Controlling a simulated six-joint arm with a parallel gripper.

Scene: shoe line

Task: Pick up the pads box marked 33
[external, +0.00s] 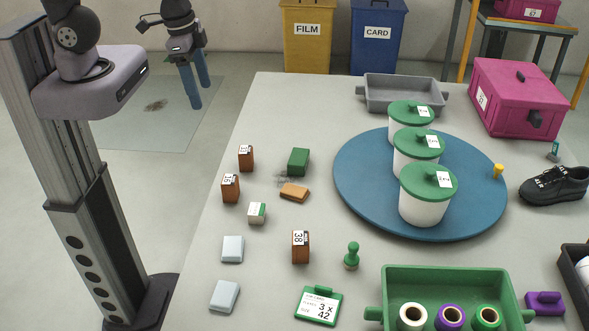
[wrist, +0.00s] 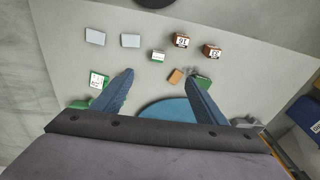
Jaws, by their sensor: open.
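A brown pads box (external: 246,160) stands upright at the table's left edge; its label seems to read 33, and the wrist view shows it more clearly as 33 (wrist: 212,51). A similar brown box (external: 230,190) stands just in front of it, label probably 16; it also shows in the wrist view (wrist: 180,41). A third brown box (external: 300,250), marked 38, stands nearer the front. My gripper (external: 201,96) is at the upper left of the external view, raised and apart from the boxes. In the wrist view its blue fingers (wrist: 158,70) are spread and empty.
Near the brown boxes are a green box (external: 299,161), an orange block (external: 294,193), a small white-green box (external: 257,213) and two pale boxes (external: 232,249). A blue turntable (external: 350,190) with white tubs (external: 424,208) is to the right. A green tray (external: 450,277) is in front.

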